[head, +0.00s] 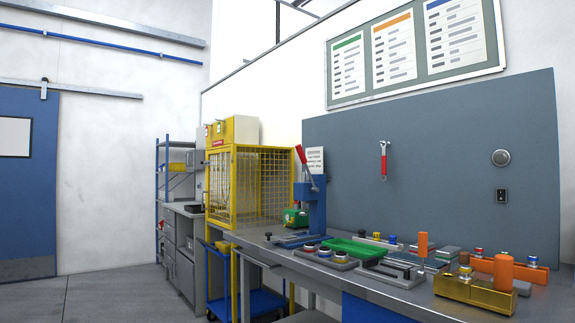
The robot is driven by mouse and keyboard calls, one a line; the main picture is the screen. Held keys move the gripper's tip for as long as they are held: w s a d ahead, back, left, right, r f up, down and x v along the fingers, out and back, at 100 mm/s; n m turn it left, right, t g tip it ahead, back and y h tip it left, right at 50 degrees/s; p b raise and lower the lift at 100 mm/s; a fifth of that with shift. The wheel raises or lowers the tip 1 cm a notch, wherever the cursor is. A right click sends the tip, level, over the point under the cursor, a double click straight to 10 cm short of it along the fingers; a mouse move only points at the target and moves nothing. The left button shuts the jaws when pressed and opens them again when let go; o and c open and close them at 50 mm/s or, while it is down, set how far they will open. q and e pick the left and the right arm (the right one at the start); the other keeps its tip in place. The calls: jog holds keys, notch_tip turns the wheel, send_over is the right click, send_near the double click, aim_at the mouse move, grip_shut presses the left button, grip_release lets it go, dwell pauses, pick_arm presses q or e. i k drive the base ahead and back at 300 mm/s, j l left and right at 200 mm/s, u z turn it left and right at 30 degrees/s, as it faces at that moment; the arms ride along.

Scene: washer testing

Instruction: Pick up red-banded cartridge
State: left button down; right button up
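Several small round pieces with coloured tops stand on the workbench (262,240). Two with red showing, one at the left (310,248) and one at the right (340,255), sit on a grey tray (325,262) near the front edge. They are too small for me to tell which, if either, is the red-banded cartridge. Others show yellow (377,236) or blue (392,239) further back. Neither of my grippers is in view.
A blue press (317,205) with a red handle stands behind the tray, beside a yellow cage (222,185). A green tray (358,248), a gold block (470,292) and an orange cylinder (503,272) crowd the bench. Open floor (110,297) lies at left.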

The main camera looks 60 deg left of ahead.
aim_at(479, 250)
jog(key=i+j+u, duration=0.1)
jog(key=j+u, duration=0.35)
jog(key=i+j+u, duration=0.15)
jog(key=j+u, duration=0.35)
jog(key=i+j+u, duration=0.1)
jog(key=j, duration=0.3)
jog(key=i+j+u, duration=0.1)
jog(key=i+j, duration=0.2)
jog(key=i+j+u, duration=0.1)
jog(key=j, duration=0.3)
jog(key=i+j, duration=0.7)
jog(key=j, duration=0.2)
jog(key=z, duration=1.7)
